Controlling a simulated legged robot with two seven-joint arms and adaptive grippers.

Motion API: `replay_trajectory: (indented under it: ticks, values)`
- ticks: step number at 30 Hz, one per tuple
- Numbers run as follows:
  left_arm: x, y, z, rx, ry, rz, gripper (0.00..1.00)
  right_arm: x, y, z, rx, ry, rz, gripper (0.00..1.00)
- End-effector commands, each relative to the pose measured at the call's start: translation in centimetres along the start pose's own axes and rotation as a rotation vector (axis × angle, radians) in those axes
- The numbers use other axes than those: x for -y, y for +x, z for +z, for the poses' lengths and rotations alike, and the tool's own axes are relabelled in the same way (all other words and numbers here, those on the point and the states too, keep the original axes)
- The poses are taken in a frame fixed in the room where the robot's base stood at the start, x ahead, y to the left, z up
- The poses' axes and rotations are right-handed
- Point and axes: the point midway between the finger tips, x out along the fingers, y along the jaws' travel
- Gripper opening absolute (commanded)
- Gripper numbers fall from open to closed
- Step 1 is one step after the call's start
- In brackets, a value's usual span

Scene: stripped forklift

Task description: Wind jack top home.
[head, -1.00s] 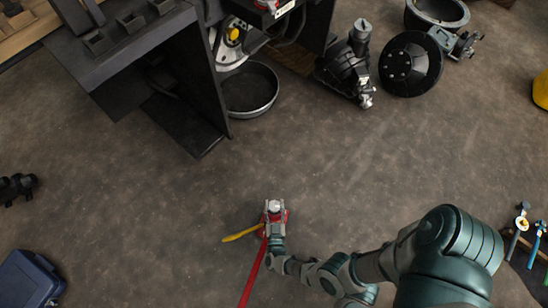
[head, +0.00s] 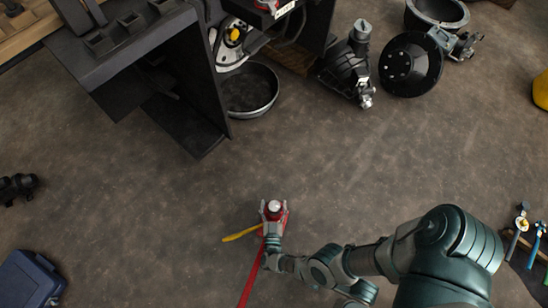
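A small red jack (head: 283,222) with a round silver top (head: 274,206) stands on the floor in the lower middle of the head view. My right gripper (head: 274,204) is over the jack from the near side, with one finger to each side of the silver top. The fingers look spread, with slim gaps to the top. The wrist hides much of the jack body. A yellow bar (head: 241,234) sticks out to the left of the jack, and a red bar (head: 252,274) runs from it toward the bottom edge. My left gripper is not in view.
The stripped forklift (head: 185,75) stands at the upper left with a black pan (head: 249,90) beside it. Dark machine parts (head: 348,70) lie at the top right. A blue case (head: 30,280) is at lower left, and tools (head: 518,228) are at right. The middle floor is clear.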

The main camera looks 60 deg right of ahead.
Motion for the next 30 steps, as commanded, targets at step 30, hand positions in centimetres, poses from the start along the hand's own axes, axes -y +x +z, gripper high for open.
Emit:
replay_trajectory:
  ticks: [30]
  values:
    - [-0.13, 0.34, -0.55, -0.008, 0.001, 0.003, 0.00, -0.64, 0.00, 0.02, 0.000, -0.011, -0.417, 0.74]
